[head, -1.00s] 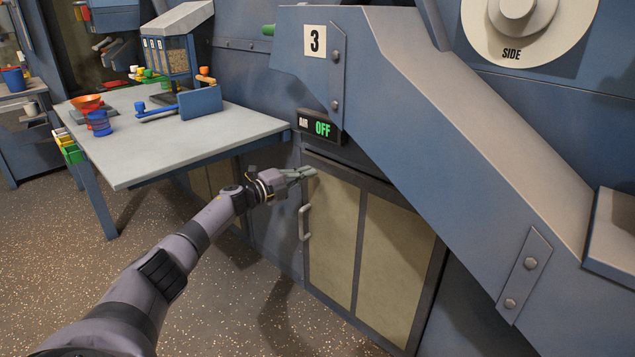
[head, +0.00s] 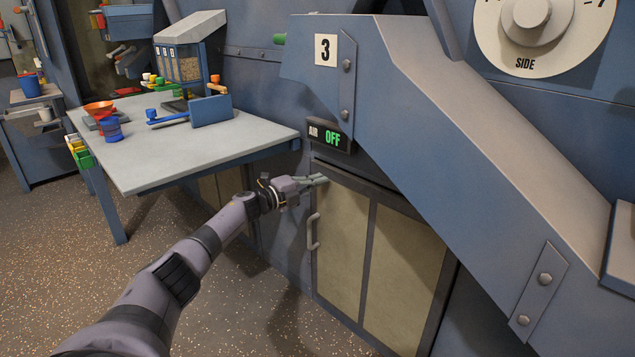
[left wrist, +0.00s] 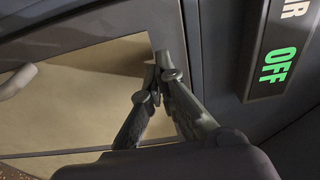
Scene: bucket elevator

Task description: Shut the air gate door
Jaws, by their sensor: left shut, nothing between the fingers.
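The air gate door (head: 340,235) has tan panels in a dark frame and sits under the sloping blue chute in the head view. It looks flush with its frame, though I cannot tell whether it is fully closed. Its light handle (head: 312,232) is on the left side, and also shows in the left wrist view (left wrist: 18,80). A sign above the door reads AIR OFF (head: 331,136). My left gripper (head: 325,180) is shut and empty at the door's upper left corner, well above the handle. The fingertips (left wrist: 160,62) are close to the door's upper edge; contact is unclear. My right gripper is out of view.
A grey table (head: 180,150) with an orange funnel, a blue cup and a bin unit stands to the left. The blue chute (head: 430,120) marked 3 slopes down to the right over the door. The speckled floor is clear in front.

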